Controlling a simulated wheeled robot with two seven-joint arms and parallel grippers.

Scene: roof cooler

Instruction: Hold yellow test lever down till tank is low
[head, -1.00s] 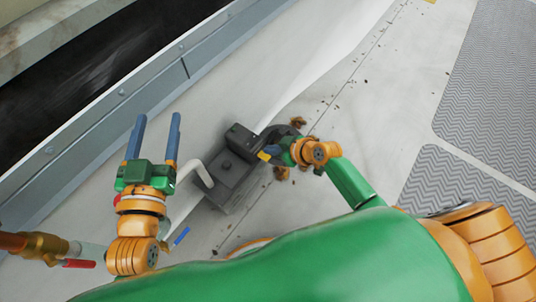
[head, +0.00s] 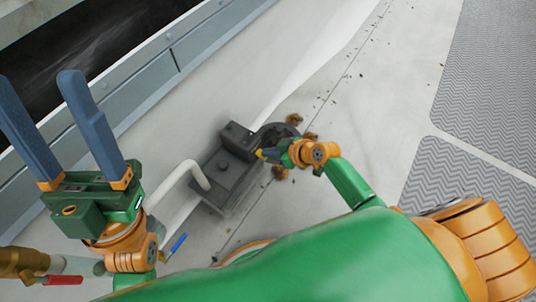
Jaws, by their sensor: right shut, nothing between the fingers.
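The yellow test lever (head: 260,152) shows as a small yellow tip at the right side of a dark grey box unit (head: 226,180). No tank level can be read.
A white pipe (head: 182,176) bends into the grey box. A blue-handled valve (head: 178,244) and a red-handled valve (head: 62,280) are at lower left. A grey metal curb (head: 135,85) runs along the upper left. Brown debris (head: 280,172) lies by the box. Ribbed mats (head: 460,195) lie right.

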